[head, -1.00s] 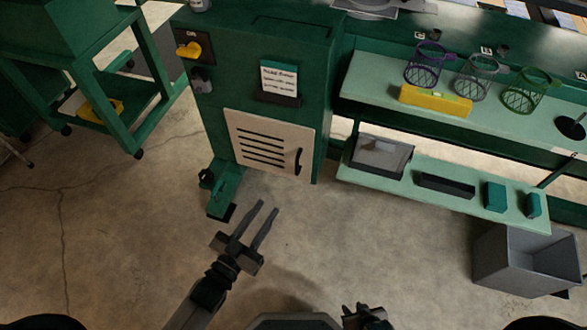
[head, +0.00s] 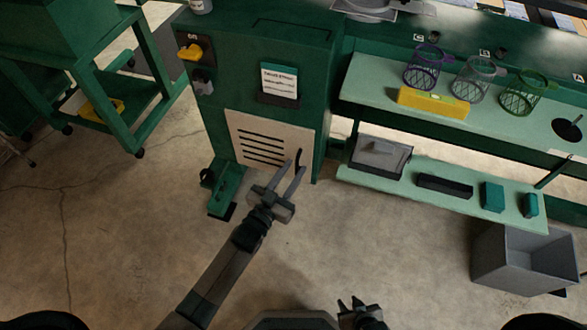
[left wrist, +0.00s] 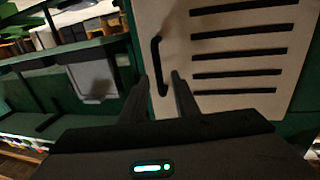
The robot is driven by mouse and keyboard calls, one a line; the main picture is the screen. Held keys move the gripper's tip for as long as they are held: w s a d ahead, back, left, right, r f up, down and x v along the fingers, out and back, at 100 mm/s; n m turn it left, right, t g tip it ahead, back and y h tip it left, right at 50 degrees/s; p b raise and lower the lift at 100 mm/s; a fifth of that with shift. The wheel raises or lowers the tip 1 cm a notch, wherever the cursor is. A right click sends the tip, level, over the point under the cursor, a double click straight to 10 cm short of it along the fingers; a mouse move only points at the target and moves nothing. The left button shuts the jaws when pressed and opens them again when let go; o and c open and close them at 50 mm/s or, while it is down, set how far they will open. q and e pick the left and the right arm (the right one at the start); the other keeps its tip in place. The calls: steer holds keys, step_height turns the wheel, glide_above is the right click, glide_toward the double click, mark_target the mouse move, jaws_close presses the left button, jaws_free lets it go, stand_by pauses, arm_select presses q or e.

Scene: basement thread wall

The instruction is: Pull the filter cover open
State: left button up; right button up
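The filter cover (head: 262,143) is a beige panel with several dark slots, flat in the front of the green cabinet. It also shows in the left wrist view (left wrist: 225,65). Its dark upright handle (left wrist: 157,65) is near the panel's edge, on the right side in the head view (head: 300,158). My left gripper (head: 293,170) is open, its fingertips at the handle's lower end; in the left wrist view (left wrist: 159,80) the handle's lower end lies between the fingertips. I cannot tell if they touch it. My right gripper (head: 352,302) is low in the head view, its fingers apart and empty.
A green pedal-like block (head: 226,190) juts out at the cabinet's lower left. Green shelves (head: 450,195) with a grey tray (head: 381,157) stand right of the cabinet. A grey bin (head: 525,262) is at the lower right. The floor in front is clear.

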arm_select(q)
steer(key=shift+w+d, duration=0.2)
steer(key=shift+w, duration=0.1)
jaws_close()
steer(key=shift+s+a, duration=0.1)
steer(key=shift+a, duration=0.05)
